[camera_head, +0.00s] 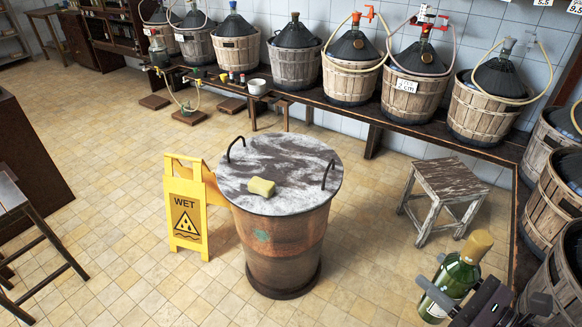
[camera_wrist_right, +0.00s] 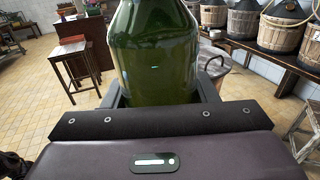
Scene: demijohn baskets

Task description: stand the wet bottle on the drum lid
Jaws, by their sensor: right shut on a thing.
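The green glass bottle (camera_head: 455,276) with a cork-coloured top is at the lower right of the head view, tilted slightly. My right gripper (camera_head: 446,290) is shut on it, with a finger on either side. The bottle fills the upper middle of the right wrist view (camera_wrist_right: 155,50), between the fingers; its top is cut off there. The drum lid (camera_head: 300,160) is a round, grey-white mottled top with two dark handles, on a rusty brown drum (camera_head: 283,245). The bottle is right of the drum and apart from it. My left gripper is not in view.
A yellow sponge (camera_head: 261,187) lies on the lid, left of its middle. A yellow WET sign (camera_head: 186,215) stands left of the drum. A worn stool (camera_head: 448,185) stands to its right. Basketed demijohns (camera_head: 352,65) line the bench (camera_head: 375,118) behind. Open tiled floor lies left.

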